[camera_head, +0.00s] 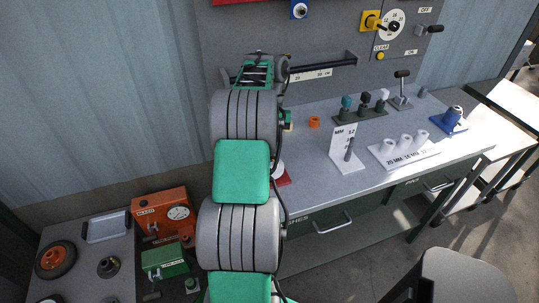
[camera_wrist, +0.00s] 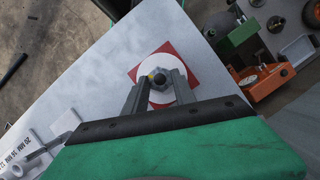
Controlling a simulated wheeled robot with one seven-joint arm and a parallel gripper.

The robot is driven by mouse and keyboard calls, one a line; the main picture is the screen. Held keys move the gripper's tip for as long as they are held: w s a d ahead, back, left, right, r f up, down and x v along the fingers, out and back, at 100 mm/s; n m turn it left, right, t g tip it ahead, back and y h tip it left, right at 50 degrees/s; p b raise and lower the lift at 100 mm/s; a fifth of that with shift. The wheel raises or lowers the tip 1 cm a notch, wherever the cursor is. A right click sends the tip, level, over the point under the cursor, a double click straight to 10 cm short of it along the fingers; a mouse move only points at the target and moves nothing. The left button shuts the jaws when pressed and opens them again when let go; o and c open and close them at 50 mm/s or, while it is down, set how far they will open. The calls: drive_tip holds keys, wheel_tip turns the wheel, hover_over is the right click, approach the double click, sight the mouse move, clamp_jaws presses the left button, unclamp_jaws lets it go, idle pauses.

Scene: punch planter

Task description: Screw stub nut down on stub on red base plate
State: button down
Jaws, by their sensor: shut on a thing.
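The red base plate (camera_wrist: 169,50) lies on the grey bench top, with a pale round disc (camera_wrist: 163,60) on it. My gripper (camera_wrist: 160,82) is over the disc, its two fingers on either side of the grey stub nut (camera_wrist: 159,95), shut on it. A dark round stub end (camera_wrist: 162,75) shows at the nut's middle, with a small yellow mark beside it. How far down the nut sits cannot be told. In the head view only a corner of the red plate (camera_head: 284,181) shows; my arm hides the nut and gripper there.
An orange ring (camera_head: 314,122) lies on the bench behind the plate. A white size card (camera_head: 344,147), white cylinders on a tray (camera_head: 405,159) and a lever rack (camera_head: 361,113) stand to the right. An orange gauge box (camera_head: 160,214) is on the left side table.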

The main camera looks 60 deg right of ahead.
drive_tip(key=shift+r+b, duration=0.1)
drive_tip(key=shift+b, duration=0.3)
drive_tip(key=c, duration=0.9)
unclamp_jaws()
drive_tip(key=shift+c, duration=0.2)
drive_tip(key=s+p+v, duration=0.1)
drive_tip(key=p+v, duration=0.6)
drive_tip(key=shift+w+d+r, duration=0.2)
drive_tip(key=shift+w+r, duration=0.1)
drive_tip(key=shift+w, duration=0.15)
